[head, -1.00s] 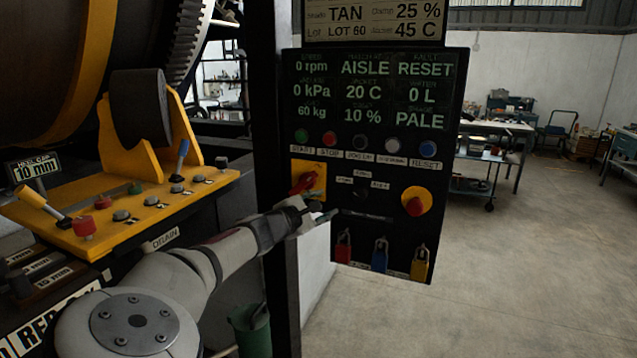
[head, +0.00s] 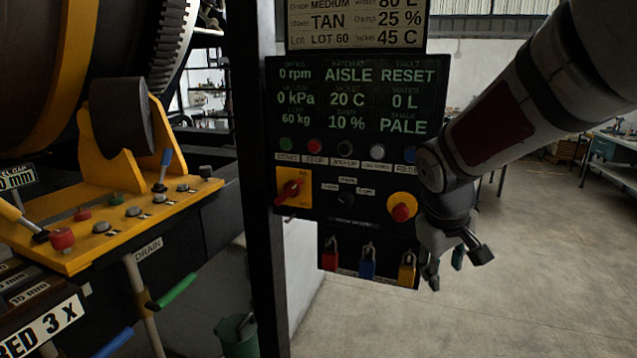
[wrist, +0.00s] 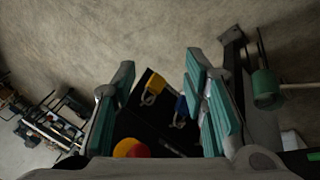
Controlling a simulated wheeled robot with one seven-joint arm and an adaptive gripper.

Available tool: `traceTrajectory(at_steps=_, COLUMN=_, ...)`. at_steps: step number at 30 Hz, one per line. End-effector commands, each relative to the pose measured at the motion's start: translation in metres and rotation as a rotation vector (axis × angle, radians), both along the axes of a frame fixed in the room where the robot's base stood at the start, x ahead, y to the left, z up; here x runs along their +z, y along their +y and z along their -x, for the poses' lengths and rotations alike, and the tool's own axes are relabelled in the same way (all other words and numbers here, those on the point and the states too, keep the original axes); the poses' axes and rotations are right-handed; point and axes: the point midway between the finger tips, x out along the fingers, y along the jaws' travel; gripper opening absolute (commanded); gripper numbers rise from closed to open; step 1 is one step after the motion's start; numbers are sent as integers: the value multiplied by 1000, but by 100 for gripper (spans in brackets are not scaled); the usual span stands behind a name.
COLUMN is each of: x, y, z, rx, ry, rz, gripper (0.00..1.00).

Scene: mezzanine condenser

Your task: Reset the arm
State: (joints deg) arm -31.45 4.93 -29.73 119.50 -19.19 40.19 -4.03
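My gripper (head: 455,268) hangs at the lower right of the control panel (head: 300,236) in the head view, its fingers pointing down. In the wrist view its teal-padded fingers (wrist: 163,105) are spread wide, with nothing between the pads. The panel's padlocks and red-yellow stop button (wrist: 130,148) show beyond the opening. My forearm comes in from the upper right and covers the panel's right edge. The red rotary switch (head: 289,190) on its yellow plate and the red stop button (head: 401,212) are in plain view. The display reads AISLE, RESET and PALE.
Red (head: 331,255), blue (head: 367,262) and yellow (head: 406,268) padlocks hang under the panel. A yellow lever console (head: 120,228) and a large drum stand at left. A green bucket (head: 236,336) is on the floor. Open concrete floor lies at right.

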Motion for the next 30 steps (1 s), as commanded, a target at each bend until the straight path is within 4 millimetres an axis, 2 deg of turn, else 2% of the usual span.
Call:
traceTrajectory(at_steps=1, x=10, y=-2, z=16, rx=-28, ry=-14, rz=-51, gripper=40)
traceTrajectory(at_steps=9, x=48, y=7, z=98, rx=-126, ry=-79, rz=-250, gripper=40)
traceTrajectory(at_steps=13, x=63, y=14, z=139, rx=-164, ry=-120, rz=-312, gripper=40)
traceTrajectory(at_steps=18, x=71, y=24, z=187, rx=-208, ry=-172, rz=-355, gripper=40)
traceTrajectory(at_steps=24, x=70, y=33, z=219, rx=-241, ry=-209, rz=-369, gripper=40)
traceTrajectory(at_steps=30, x=69, y=36, z=226, rx=-250, ry=-217, rz=-369, gripper=40)
